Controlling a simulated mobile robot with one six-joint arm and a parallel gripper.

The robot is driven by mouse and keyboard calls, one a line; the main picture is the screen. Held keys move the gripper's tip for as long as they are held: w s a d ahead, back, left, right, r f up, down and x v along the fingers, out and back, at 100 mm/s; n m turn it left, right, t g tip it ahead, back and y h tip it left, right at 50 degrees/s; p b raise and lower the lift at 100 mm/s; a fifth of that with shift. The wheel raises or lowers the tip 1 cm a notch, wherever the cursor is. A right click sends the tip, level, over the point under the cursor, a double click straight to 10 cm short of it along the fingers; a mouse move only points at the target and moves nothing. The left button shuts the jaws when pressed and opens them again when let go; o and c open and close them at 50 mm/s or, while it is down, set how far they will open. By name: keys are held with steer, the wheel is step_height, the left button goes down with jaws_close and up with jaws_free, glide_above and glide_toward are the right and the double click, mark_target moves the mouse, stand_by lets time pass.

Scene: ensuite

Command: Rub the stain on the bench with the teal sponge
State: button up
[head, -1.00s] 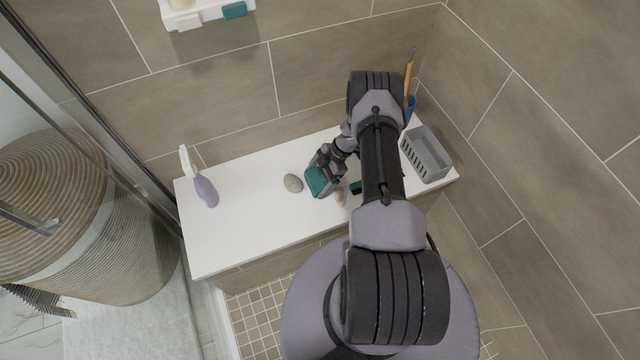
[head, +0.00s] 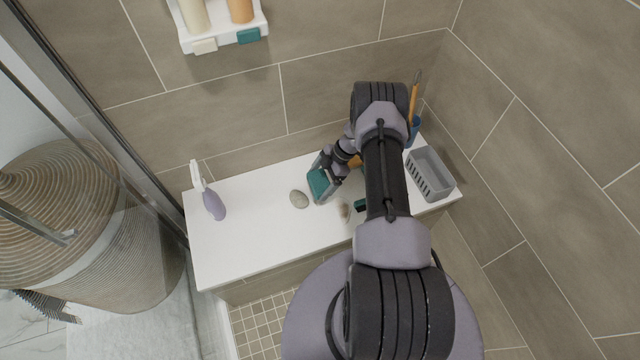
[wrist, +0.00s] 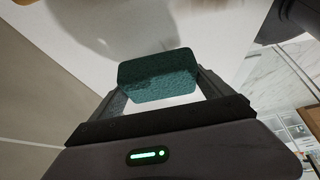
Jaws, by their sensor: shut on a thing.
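The teal sponge (head: 319,184) is held in my gripper (head: 322,176) over the white bench (head: 250,230). In the wrist view the sponge (wrist: 158,75) sits between both fingers of my gripper (wrist: 160,85). A faint brownish patch, apparently the stain (head: 344,211), shows on the bench to the right of the sponge and nearer the front edge. The sponge is off to the side of this patch. I cannot tell whether the sponge touches the bench. My arm hides part of the bench to the right.
A purple spray bottle (head: 213,204) stands at the left end. A grey basket (head: 430,174) and a blue cup (head: 413,130) are at the right. A dark green item (head: 361,205) is partly behind my arm. A wall shelf (head: 225,38) hangs above.

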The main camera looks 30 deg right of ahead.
steer(key=shift+r, duration=0.25)
steer(key=shift+r+p, duration=0.65)
steer(key=shift+r, duration=0.8)
